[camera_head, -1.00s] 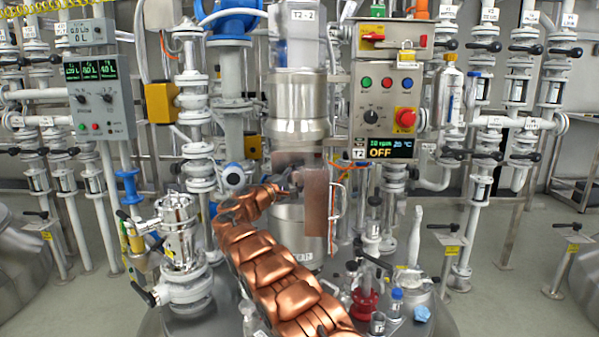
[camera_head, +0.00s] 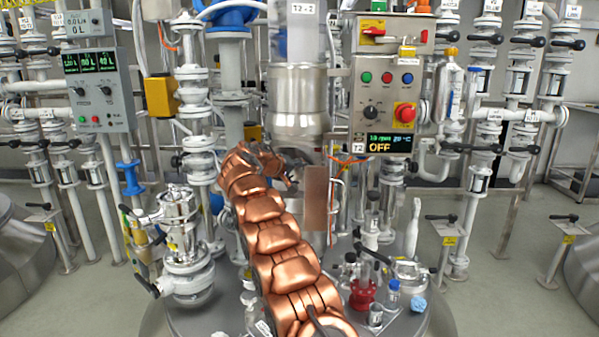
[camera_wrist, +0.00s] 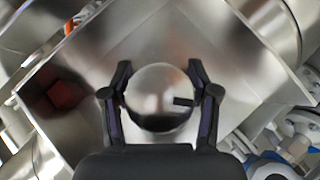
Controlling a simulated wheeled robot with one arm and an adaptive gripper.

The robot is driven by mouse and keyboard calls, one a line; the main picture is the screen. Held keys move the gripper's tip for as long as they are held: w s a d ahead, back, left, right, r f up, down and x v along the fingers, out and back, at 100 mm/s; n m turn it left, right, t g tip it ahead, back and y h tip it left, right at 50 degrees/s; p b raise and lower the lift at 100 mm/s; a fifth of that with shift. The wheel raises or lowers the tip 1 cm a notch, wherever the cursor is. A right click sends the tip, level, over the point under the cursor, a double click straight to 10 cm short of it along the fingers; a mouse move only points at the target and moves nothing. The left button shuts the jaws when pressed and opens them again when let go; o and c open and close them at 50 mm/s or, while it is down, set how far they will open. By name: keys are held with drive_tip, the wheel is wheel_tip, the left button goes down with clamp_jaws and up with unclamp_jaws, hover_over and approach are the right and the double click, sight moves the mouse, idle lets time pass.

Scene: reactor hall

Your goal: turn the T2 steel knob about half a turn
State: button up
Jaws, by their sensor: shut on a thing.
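The round steel knob (camera_wrist: 158,88) is in the middle of the wrist view, shiny, with a short dark mark pointing right. My gripper (camera_wrist: 160,68) has one dark finger on each side of it and is shut on it. Behind the knob is a shiny metal plate (camera_wrist: 150,35). In the head view my copper arm reaches up to the steel vessel column (camera_head: 299,95), by a brownish reflective plate (camera_head: 316,198). There the knob cannot be made out and my fingers are mostly hidden.
The T2 control box (camera_head: 388,95) hangs right of the column, its display reading OFF. Valves and glassware, including a red-based piece (camera_head: 362,295), stand on the vessel lid at lower right. A white valve assembly (camera_head: 182,240) stands left of my arm. Pipes crowd the back.

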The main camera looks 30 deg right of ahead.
drive_tip(key=m+y, duration=0.1)
drive_tip(key=t+y, duration=0.1)
drive_tip(key=m+t+y, duration=0.1)
drive_tip(key=shift+w+a+f+m+y, duration=0.15)
drive_tip(key=shift+a+f+m+y, duration=0.15)
drive_tip(key=shift+y, duration=0.1)
drive_tip(key=shift+w+m+t+y+p, duration=0.1)
drive_tip(key=shift+m+t+y+p, duration=0.35)
drive_tip(key=shift+y, duration=0.35)
drive_tip(key=shift+w+a+f+m+t+y+p, duration=0.1)
drive_tip(key=shift+a+f+m+t+y+p, duration=0.1)
drive_tip(key=shift+m+t+y+p, duration=0.3)
drive_tip(key=shift+y, duration=0.3)
drive_tip(key=o, duration=0.9)
drive_tip(key=shift+o, duration=0.4)
drive_tip(key=shift+r, duration=0.1)
